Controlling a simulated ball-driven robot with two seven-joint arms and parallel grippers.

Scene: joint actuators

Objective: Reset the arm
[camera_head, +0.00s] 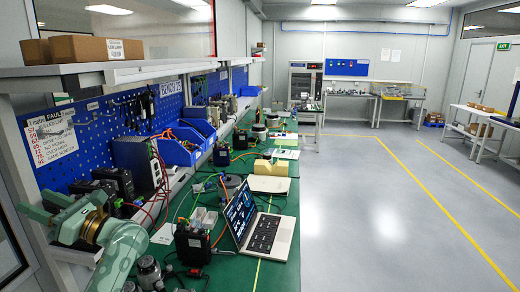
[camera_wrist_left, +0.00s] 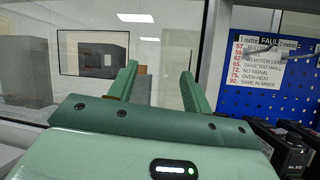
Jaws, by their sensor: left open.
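My left arm (camera_head: 118,250) is pale green and comes up at the lower left of the head view, bent toward the left edge. Its left gripper (camera_head: 38,204) is in front of the left end of the bench, by the blue pegboard. In the left wrist view the two green fingers of the left gripper (camera_wrist_left: 159,72) stand apart with nothing between them. Behind them are a window and a grey wall. A white fault list (camera_wrist_left: 270,55) hangs on the pegboard to the right of the fingers. My right gripper is not in view.
The green bench (camera_head: 270,232) holds a laptop (camera_head: 262,228), black drive units, cables and blue bins (camera_head: 180,148) close to my arm. A shelf with cardboard boxes (camera_head: 85,48) hangs above. The grey floor (camera_head: 385,220) to the right is clear.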

